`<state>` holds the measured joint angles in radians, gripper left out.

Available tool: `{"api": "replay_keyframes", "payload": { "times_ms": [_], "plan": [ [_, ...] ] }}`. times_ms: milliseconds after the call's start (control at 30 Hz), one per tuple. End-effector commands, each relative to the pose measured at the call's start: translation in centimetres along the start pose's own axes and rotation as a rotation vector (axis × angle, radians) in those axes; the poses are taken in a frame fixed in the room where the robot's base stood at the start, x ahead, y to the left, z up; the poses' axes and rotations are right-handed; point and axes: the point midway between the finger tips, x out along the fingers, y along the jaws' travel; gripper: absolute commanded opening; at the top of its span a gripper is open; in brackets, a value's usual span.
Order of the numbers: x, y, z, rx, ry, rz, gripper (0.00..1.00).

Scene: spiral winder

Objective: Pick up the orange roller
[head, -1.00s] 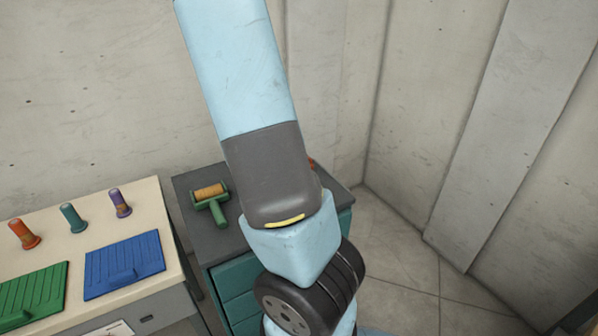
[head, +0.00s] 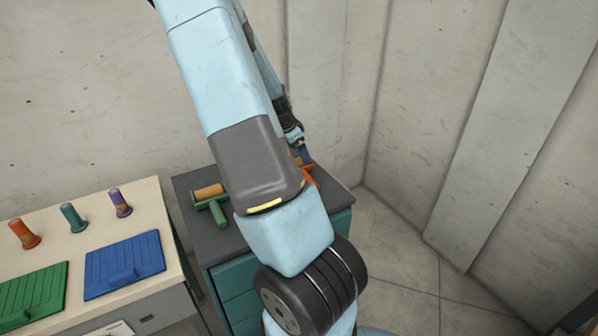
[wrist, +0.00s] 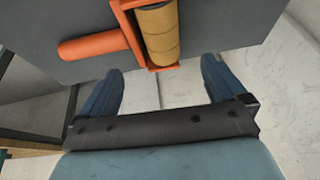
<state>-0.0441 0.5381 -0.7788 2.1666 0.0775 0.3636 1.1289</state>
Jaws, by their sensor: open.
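The orange roller (head: 309,178) lies on the grey top of a teal cabinet, partly hidden behind my arm in the head view. In the wrist view the orange roller (wrist: 96,46) shows its orange handle pointing left and its orange frame around a tan roll at the top centre. My gripper (wrist: 161,70) is open and empty, its two blue fingers spread. In the wrist picture the fingertips sit just below the roller's frame, one on each side of the roll's line. I cannot tell the height between them and the roller. The gripper is small and partly hidden in the head view.
A green roller (head: 214,204) lies on the cabinet top (head: 193,180) left of my arm. A pale bench (head: 146,197) at the left holds several bobbins, a green panel (head: 34,290) and a blue panel (head: 125,264). Concrete walls stand behind and to the right.

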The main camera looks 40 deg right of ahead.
Motion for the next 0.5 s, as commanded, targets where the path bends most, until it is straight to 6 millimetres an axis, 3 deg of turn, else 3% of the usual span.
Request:
{"api": "replay_keyframes", "payload": {
  "times_ms": [333, 500],
  "plan": [
    [1.9, 0.1, -0.1, 0.001, 0.000, 0.002, 0.98],
    [3.9, 0.4, -0.1, 0.001, -0.001, 0.003, 0.98]
  ]
}}
